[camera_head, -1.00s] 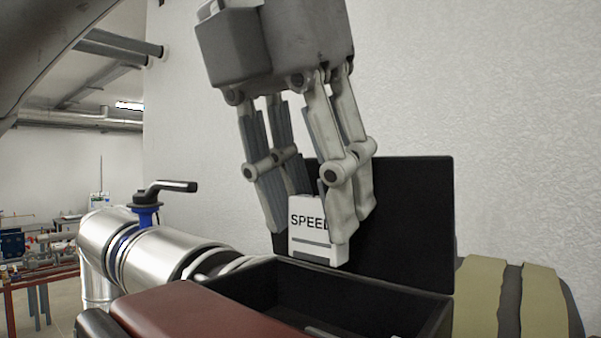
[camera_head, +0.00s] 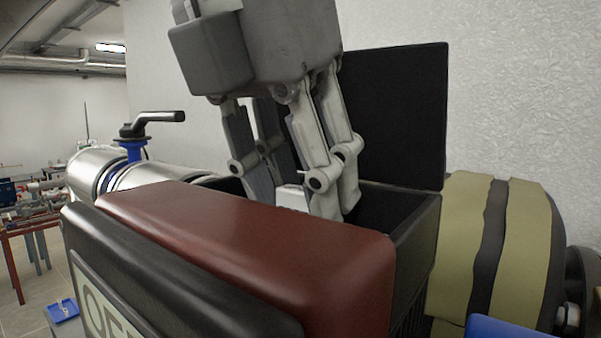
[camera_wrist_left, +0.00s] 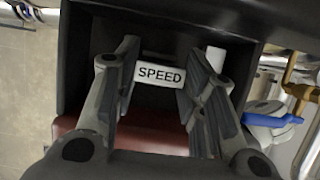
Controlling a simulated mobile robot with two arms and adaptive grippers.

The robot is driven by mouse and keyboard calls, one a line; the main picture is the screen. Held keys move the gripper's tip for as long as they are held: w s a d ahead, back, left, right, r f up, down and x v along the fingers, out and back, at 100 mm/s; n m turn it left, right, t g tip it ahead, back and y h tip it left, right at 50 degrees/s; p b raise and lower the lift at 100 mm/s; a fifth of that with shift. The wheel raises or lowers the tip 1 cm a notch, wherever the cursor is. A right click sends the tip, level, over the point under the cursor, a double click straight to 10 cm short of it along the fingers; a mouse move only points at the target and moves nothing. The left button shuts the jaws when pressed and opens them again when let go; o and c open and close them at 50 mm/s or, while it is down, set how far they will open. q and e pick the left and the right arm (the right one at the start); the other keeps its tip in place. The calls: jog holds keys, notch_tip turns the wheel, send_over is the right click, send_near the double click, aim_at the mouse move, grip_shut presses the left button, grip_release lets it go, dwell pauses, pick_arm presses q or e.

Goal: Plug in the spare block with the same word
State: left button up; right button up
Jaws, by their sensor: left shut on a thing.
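My left gripper (camera_head: 290,195) is shut on a white block (camera_head: 291,199) and holds it down in the mouth of an open black box (camera_head: 419,228). In the head view only the block's top shows behind the dark red cover. In the left wrist view the block (camera_wrist_left: 160,74), marked SPEED, sits between the two fingers (camera_wrist_left: 160,80), with the dark box interior around it. The block's lower end and whatever lies beneath it are hidden. My right gripper is not in view.
The box's black lid (camera_head: 395,115) stands open behind the gripper. The dark red cover (camera_head: 250,245) blocks the view in front. A pipe with a black-handled valve (camera_head: 133,150) is at left; a yellow-banded cylinder (camera_head: 465,240) is at right. A blue tray (camera_head: 62,311) lies lower left.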

pick_arm(q)
jog(key=shift+f, duration=0.1)
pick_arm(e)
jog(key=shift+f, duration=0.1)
pick_arm(q)
jog(key=o, duration=1.1)
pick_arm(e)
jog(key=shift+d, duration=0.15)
pick_arm(q)
jog(key=shift+s+r, duration=0.1)
jog(key=shift+r, duration=0.2)
jog(key=v, duration=1.1)
jog(key=shift+r, duration=0.15)
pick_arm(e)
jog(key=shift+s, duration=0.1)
